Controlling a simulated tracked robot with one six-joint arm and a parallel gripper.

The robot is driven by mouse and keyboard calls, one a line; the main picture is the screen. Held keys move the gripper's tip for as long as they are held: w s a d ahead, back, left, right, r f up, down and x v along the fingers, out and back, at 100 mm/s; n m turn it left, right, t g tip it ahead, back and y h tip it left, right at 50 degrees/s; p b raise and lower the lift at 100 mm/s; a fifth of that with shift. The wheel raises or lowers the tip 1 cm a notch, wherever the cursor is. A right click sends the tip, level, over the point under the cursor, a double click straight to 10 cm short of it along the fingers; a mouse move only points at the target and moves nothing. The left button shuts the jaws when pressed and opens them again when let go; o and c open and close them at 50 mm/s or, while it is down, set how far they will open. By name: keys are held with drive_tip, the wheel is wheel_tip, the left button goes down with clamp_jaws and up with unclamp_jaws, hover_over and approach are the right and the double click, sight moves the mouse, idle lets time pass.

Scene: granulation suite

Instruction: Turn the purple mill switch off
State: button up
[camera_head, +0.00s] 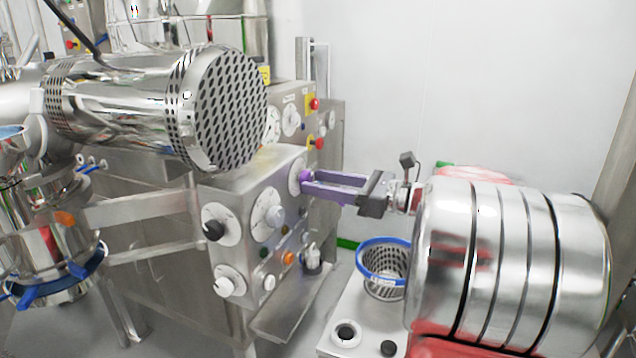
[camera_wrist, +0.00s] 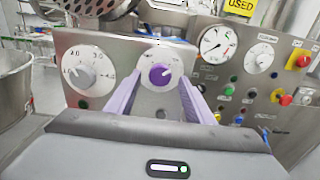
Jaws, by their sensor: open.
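The purple mill switch (camera_wrist: 160,75) is a round purple knob on a white dial, on the steel control panel. A pale mark shows on the knob, but its exact setting is too small to read. In the head view the purple knob (camera_head: 306,176) sits near the top right of the panel, partly hidden by my fingers. My gripper (camera_head: 311,183) is open, its two purple fingers pointing at the switch. In the wrist view the fingers of my gripper (camera_wrist: 159,84) lie left and right of the knob, with gaps between; I cannot tell whether the tips reach its depth.
A grey knob (camera_wrist: 88,71) on a white dial is left of the switch. Gauges and red emergency buttons (camera_wrist: 299,59) stand on a panel to the right. A perforated steel drum (camera_head: 228,108) overhangs the panel. A blue-rimmed basket (camera_head: 384,243) stands below my arm.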

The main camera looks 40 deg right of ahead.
drive_tip(key=shift+w+a, duration=0.3)
drive_tip(key=shift+w, duration=0.2)
drive_tip(key=shift+c, duration=0.6)
drive_tip(key=c, duration=0.9)
